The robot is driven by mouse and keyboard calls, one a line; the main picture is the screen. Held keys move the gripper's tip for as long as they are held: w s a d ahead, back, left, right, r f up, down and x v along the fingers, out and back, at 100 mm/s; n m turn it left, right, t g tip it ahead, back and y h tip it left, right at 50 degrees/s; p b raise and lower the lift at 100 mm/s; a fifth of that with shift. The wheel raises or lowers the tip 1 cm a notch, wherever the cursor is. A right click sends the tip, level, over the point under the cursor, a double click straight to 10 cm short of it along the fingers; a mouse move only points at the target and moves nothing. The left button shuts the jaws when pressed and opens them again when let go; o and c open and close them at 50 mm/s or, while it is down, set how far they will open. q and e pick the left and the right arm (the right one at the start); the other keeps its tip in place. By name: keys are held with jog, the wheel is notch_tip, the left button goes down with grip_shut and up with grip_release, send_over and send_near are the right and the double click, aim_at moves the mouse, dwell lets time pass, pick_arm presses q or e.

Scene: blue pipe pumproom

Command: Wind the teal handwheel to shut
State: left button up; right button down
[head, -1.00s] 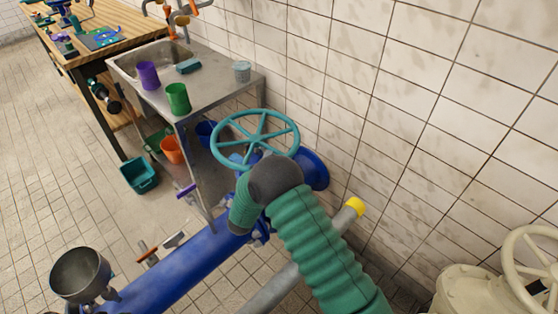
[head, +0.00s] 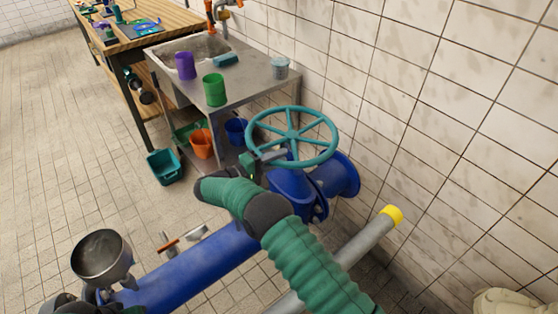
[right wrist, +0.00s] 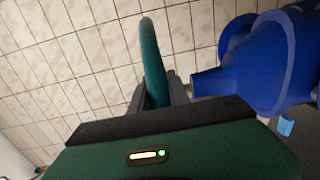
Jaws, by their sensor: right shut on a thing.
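The teal handwheel (head: 291,134) is a spoked wheel on top of a blue valve (head: 290,186) in a blue pipe. My right gripper (head: 268,157) is at the wheel's near left rim, shut on it. In the right wrist view, the teal rim (right wrist: 152,60) runs between the two dark fingers (right wrist: 153,95), and the blue valve body (right wrist: 265,60) is at the right. My green right forearm hides part of the pipe below.
A steel sink bench (head: 240,80) with cups stands behind the wheel, and a tiled wall (head: 430,120) rises at its right. A grey pipe with a yellow cap (head: 391,216) runs near my arm. A metal funnel (head: 100,255) is at the lower left. Open floor lies left.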

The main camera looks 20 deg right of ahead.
jog(key=shift+f, duration=0.25)
jog(key=c, duration=1.3)
grip_release()
jog(key=shift+o, duration=0.2)
jog(key=shift+w, duration=0.1)
jog(key=shift+r, duration=0.1)
jog(key=s+a+r+b, duration=0.1)
jog(key=s+a, duration=0.1)
jog(key=a, duration=1.4)
jog(key=shift+s+a, duration=0.35)
